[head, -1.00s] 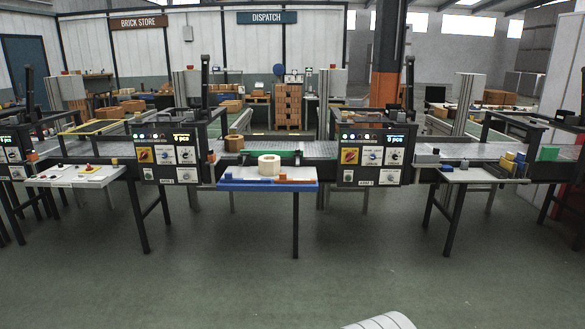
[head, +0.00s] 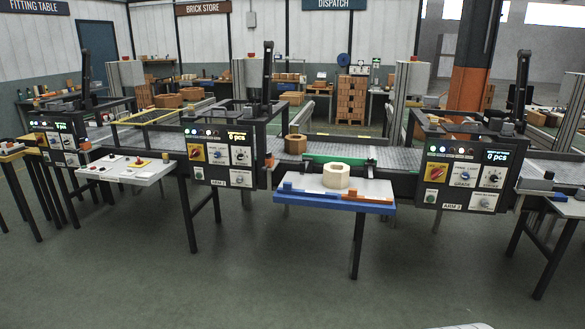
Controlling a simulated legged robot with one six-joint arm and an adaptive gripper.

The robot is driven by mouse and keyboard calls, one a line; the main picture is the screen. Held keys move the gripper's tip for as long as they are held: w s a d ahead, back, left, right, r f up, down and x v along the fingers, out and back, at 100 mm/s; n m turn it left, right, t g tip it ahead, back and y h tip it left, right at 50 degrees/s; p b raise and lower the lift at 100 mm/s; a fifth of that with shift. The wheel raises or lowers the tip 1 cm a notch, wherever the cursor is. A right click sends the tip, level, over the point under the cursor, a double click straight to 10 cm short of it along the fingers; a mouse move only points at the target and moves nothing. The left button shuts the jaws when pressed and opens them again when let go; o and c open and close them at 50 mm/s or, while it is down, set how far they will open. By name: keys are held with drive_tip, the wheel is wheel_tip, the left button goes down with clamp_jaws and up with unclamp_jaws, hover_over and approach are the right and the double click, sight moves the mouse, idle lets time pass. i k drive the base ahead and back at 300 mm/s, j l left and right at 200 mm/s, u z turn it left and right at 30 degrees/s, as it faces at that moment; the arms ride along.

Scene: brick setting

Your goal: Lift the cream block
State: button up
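The cream block (head: 336,176) is a pale, many-sided ring with an opening in its top. It sits flat on a small grey-topped table (head: 378,187) with a blue front edge, at the middle right of the head view. Two small dark fixtures stand close to its left and right; I cannot tell whether they touch it. My gripper is not seen; only a pale sliver, perhaps of my arm, shows at the bottom edge.
A brown ring-shaped block (head: 296,144) stands on the conveyor (head: 400,158) behind the table. Control panels (head: 220,158) flank the table on both sides. Small blue and orange pieces lie along its front. The green floor (head: 270,285) before it is clear.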

sight(335, 174)
drive_tip(key=i, duration=1)
drive_tip(key=i+u, duration=0.1)
drive_tip(key=i, duration=0.85)
drive_tip(key=i+l, duration=0.2)
drive_tip(key=i, duration=0.8)
drive_tip(key=i+u, duration=0.2)
drive_tip(key=u, duration=0.25)
